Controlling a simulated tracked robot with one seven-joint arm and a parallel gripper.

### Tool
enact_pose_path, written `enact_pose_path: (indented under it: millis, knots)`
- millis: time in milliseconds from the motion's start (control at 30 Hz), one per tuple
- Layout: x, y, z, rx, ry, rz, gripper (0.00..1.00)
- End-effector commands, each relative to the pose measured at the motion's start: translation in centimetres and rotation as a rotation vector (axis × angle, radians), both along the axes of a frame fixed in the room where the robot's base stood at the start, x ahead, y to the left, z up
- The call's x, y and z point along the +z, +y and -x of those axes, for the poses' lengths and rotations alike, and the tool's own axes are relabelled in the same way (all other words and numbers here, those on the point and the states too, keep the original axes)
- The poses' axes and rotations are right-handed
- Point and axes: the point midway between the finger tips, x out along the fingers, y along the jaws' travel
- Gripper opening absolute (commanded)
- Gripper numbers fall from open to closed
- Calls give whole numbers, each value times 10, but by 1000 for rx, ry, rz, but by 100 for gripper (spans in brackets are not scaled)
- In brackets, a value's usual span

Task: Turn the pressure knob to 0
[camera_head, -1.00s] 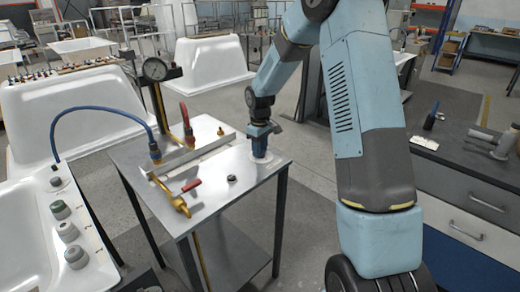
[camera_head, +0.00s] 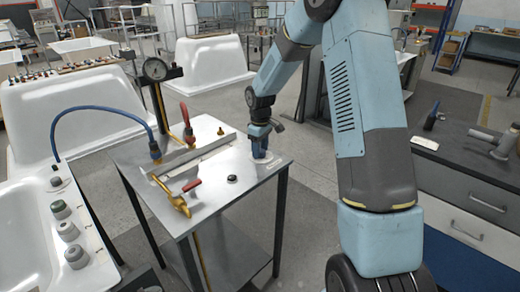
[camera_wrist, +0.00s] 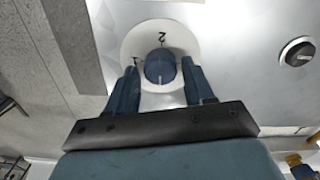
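The blue pressure knob (camera_wrist: 160,66) stands on a white round dial plate (camera_wrist: 160,32) in the wrist view. The numbers 2 and 1 show on the plate; its lower part is hidden by my gripper. A thin pale mark is on the knob's near side. My gripper (camera_wrist: 161,76) has one finger on each side of the knob, with narrow gaps between fingers and knob. In the head view my gripper (camera_head: 260,153) is low over the right corner of the metal table (camera_head: 225,205) and hides most of the knob there.
A black round knob (camera_head: 232,179) sits left of my gripper on the table; it also shows in the wrist view (camera_wrist: 298,52). A red-handled brass valve (camera_head: 180,203), blue hose (camera_head: 105,110) and pressure gauge (camera_head: 155,69) stand farther left. A drawer cabinet (camera_head: 470,200) is at right.

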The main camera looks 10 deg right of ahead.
Motion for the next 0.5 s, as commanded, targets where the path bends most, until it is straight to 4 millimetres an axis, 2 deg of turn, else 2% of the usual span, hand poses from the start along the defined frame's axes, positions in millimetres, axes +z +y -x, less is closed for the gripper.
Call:
enact_pose_path:
  millis: [100, 367, 500]
  knots:
    - [0, 0, 0, 0, 1, 0, 63]
    - [1, 0, 1, 0, 1, 0, 63]
    - [12, 0, 0, 0, -1, 0, 63]
